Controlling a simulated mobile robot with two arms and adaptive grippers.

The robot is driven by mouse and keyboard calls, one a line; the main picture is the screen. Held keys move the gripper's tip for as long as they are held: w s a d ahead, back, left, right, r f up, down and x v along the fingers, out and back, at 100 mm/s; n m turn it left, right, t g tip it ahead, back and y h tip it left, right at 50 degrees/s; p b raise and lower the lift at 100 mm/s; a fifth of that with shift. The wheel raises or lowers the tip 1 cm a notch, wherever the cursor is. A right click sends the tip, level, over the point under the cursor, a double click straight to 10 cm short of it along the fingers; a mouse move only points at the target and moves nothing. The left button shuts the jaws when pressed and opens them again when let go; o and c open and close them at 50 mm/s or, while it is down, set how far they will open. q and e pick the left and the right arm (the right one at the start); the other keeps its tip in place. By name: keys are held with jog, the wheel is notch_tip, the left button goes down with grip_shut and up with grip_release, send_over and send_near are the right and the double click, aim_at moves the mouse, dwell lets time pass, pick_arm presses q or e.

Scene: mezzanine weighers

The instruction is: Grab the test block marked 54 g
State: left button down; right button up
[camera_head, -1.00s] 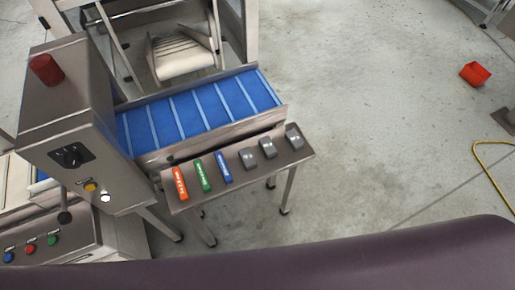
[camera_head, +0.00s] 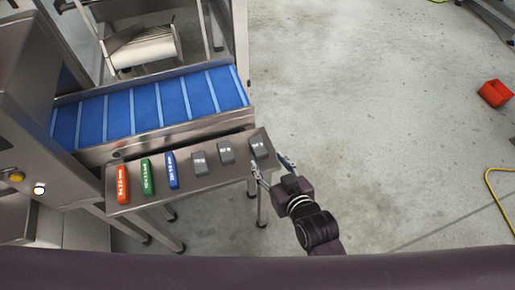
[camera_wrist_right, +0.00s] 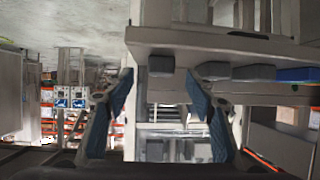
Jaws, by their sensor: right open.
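Three grey test blocks stand in a row on a small steel table (camera_head: 190,191). They are a left one (camera_head: 199,162), a middle one (camera_head: 226,152) and a right one (camera_head: 260,147). Their markings are too small to read, so I cannot tell which is 54 g. My right gripper (camera_head: 272,165) is open and empty at the table's right end, close to the right grey block. In the right wrist view, that block (camera_wrist_right: 161,66) shows between the open fingertips (camera_wrist_right: 158,80), apparently beyond them. My left gripper is not in view.
Orange (camera_head: 122,184), green (camera_head: 147,177) and blue (camera_head: 172,170) labelled bars lie left of the grey blocks. A blue conveyor belt (camera_head: 145,107) runs behind the table. A red bin (camera_head: 495,93) and yellow hose (camera_head: 490,185) lie on otherwise clear floor at the right.

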aim_at(258, 146)
jog(key=shift+w+a+r+t, duration=0.3)
jog(key=shift+w+a+r, duration=0.05)
jog(key=shift+w+a, duration=0.2)
jog(key=x, duration=0.7)
jog(key=shift+w, duration=0.25)
jog(key=shift+d, duration=0.1)
jog(key=c, duration=1.2)
jog(key=shift+c, duration=0.2)
jog(key=shift+r, duration=0.15)
